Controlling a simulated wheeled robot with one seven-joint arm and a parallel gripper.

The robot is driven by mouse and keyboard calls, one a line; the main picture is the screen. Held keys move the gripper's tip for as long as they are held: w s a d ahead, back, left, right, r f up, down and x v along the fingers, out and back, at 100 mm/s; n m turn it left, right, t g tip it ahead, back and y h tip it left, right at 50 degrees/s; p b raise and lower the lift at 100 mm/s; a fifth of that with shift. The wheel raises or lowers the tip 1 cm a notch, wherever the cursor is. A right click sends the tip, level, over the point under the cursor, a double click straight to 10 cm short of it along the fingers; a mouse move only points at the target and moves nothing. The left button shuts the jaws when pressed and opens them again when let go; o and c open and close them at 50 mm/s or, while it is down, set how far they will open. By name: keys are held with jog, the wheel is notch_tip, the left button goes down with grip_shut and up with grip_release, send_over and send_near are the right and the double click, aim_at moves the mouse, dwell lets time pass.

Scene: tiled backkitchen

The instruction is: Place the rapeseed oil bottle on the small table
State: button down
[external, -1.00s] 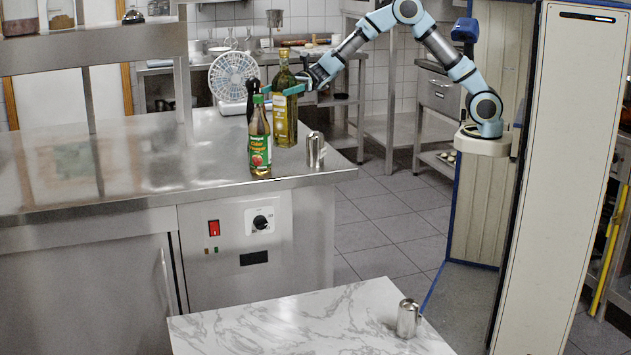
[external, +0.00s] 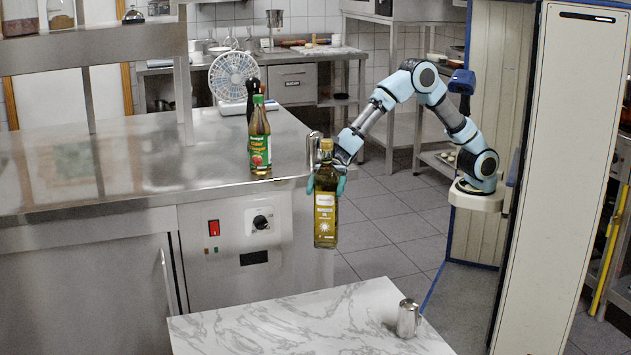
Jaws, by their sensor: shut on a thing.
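The bottle hides part of the fingers. The small table (external: 270,328) has a white marble top with grey veins, at the bottom of the view.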

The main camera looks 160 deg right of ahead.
jog(key=w+a+f+n+y+b, duration=0.1)
jog(key=w+a+f+b, duration=0.1)
jog(key=a+f+b, duration=0.25)
jog(key=w+a+f+y+b, duration=0.1)
jog(key=w+a+f+b, duration=0.2)
jog(key=a+f+b, duration=0.15)
notch_tip(320, 180, down, 10)
jog(key=b, duration=0.1)
jog(key=shift+a+f+g, duration=0.2)
jog(key=shift+a+g, duration=0.1)
jog(key=shift+a, duration=0.1)
jog(key=shift+s+f, duration=0.1)
jog(key=shift+f, duration=0.15)
grip_release()
jog(key=v, duration=0.7)
jog(key=shift+s, duration=0.3)
